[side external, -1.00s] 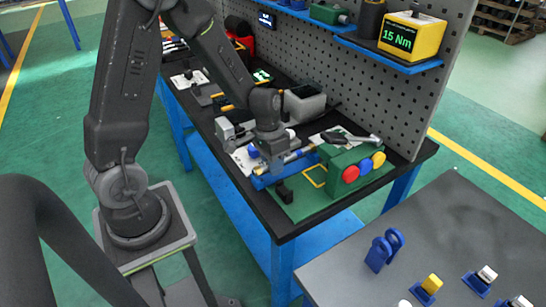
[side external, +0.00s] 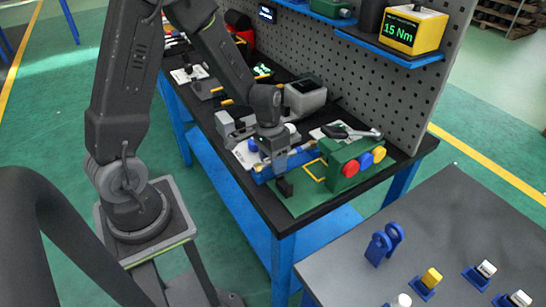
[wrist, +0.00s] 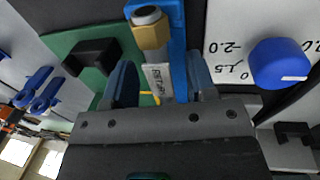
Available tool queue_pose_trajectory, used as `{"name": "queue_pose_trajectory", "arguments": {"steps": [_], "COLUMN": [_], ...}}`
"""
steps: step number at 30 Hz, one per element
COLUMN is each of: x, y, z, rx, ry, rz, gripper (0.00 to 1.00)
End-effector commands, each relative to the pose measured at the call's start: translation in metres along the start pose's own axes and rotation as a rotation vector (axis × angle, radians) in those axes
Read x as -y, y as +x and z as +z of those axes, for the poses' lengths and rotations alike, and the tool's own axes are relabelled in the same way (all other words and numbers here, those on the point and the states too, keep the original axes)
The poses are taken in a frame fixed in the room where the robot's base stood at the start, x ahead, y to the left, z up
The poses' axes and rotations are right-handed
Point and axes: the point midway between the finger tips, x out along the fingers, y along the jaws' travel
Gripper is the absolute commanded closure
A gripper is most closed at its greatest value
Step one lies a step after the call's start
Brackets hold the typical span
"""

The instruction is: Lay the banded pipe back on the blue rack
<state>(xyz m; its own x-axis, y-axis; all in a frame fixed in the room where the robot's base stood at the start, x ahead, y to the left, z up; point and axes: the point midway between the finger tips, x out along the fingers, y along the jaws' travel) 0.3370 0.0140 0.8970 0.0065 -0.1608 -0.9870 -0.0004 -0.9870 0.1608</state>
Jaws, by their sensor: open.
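The banded pipe (wrist: 157,80) has a brass hex collar, a dark open end and a white label with lettering. In the wrist view it lies along the blue rack (wrist: 178,45), whose blue body shows beside and beneath it. My gripper (wrist: 162,88) is open, with one finger on each side of the pipe and gaps visible between. In the side view my gripper (side external: 279,168) is low over the blue rack (side external: 260,177). It hides part of the rack and pipe there. How firmly the pipe sits cannot be told.
A green box (side external: 345,160) with red, blue and yellow knobs stands right of the rack. A black block (side external: 285,188) is on the green board close to my gripper. A white plate with a blue knob (wrist: 279,63) is beside the rack. The pegboard (side external: 350,75) rises behind.

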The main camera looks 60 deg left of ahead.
Motion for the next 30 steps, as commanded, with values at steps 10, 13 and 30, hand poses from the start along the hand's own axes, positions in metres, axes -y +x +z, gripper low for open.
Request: {"name": "queue_pose_trajectory", "arguments": {"steps": [10, 13, 30], "x": [0.0, 0.001, -0.008], "y": [-0.045, -0.068, -0.147], "z": [-0.002, -0.001, 0.005], "rx": [-0.008, -0.008, -0.024], "ry": [0.001, 0.001, 0.007], "rz": [-0.002, -0.003, -0.017], "gripper": [0.49, 0.49, 0.49]}}
